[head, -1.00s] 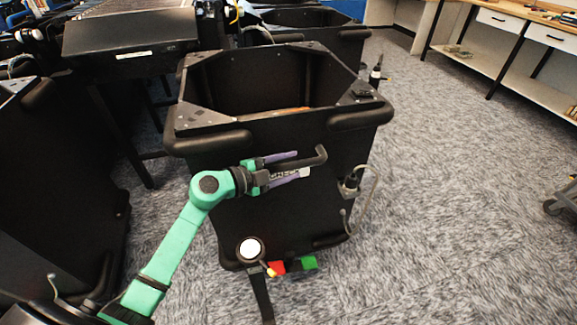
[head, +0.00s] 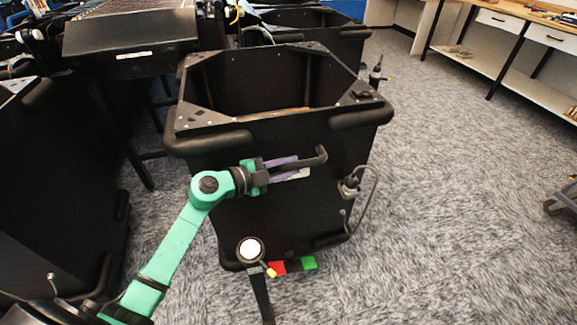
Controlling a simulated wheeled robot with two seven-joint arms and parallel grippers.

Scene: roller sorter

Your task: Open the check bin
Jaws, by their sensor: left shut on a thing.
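The check bin (head: 285,220) is a large black open-topped bin in the middle of the head view. A dark bar handle (head: 321,155) sticks out at its upper front face, in front of a white label (head: 301,174) that is mostly covered. My left gripper (head: 294,168) reaches in from the left. Its purple fingers are shut on the handle, covering part of it. The bin's top is open, and a brownish thing (head: 288,111) shows partly inside it. My right gripper is not in view.
Another black bin (head: 60,200) stands close on the left, and one more (head: 345,42) stands behind. A black conveyor end (head: 130,35) is at the back left. Carpet (head: 460,200) is clear on the right.

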